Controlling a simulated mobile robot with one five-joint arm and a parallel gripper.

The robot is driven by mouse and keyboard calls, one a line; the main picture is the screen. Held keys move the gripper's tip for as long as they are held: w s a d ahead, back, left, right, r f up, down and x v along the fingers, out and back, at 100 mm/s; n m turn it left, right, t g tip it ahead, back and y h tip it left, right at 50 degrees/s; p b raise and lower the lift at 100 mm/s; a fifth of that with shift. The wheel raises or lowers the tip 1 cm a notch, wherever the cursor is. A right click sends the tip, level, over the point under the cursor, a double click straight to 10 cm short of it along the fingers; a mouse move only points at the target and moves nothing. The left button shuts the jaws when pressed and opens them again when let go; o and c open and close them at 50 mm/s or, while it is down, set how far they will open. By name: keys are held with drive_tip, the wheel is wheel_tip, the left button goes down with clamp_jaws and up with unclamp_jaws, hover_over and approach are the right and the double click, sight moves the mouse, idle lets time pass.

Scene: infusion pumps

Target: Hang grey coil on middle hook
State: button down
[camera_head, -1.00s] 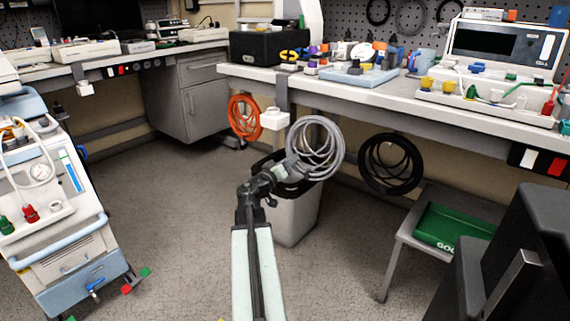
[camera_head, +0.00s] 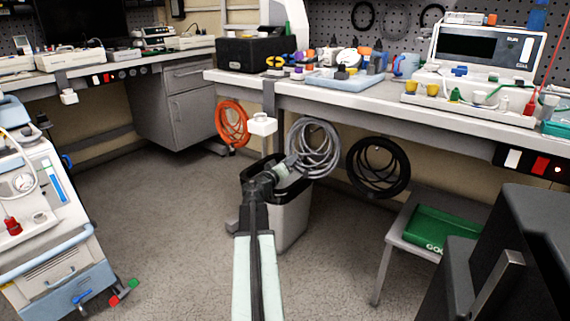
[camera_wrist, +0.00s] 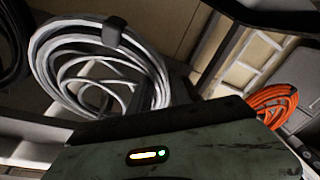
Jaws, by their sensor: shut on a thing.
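The grey coil (camera_head: 313,148) is upright below the front edge of the workbench, between an orange coil (camera_head: 233,123) on the left and a black coil (camera_head: 378,167) on the right. My gripper (camera_head: 290,163) is shut on the grey coil at its lower left. In the wrist view the grey coil (camera_wrist: 100,65) fills the upper left, with a dark tie around its strands. The orange coil also shows in the wrist view (camera_wrist: 275,103) at the right. The middle hook is hidden, and I cannot tell whether the coil touches it.
A grey bin (camera_head: 292,215) stands below my gripper. The workbench (camera_head: 330,98) overhangs the coils. A grey stool (camera_head: 392,237) with a green box (camera_head: 431,229) is at the right. Wheeled equipment (camera_head: 45,215) stands at the left.

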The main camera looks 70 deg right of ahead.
drive_tip(key=shift+s+d+f, duration=0.15)
drive_tip(key=shift+d, duration=0.45)
drive_tip(key=shift+s+d+f+b, duration=0.15)
drive_tip(key=shift+d+f+b, duration=0.4)
drive_tip(key=shift+b, duration=0.2)
drive_tip(key=c, duration=1.1)
unclamp_jaws()
drive_tip(key=shift+c, duration=0.2)
drive_tip(key=shift+a, duration=0.1)
drive_tip(key=a, duration=0.7)
drive_tip(key=shift+w+a+f, duration=0.15)
drive_tip(key=shift+w+a, duration=0.2)
drive_tip(key=shift+w, duration=0.1)
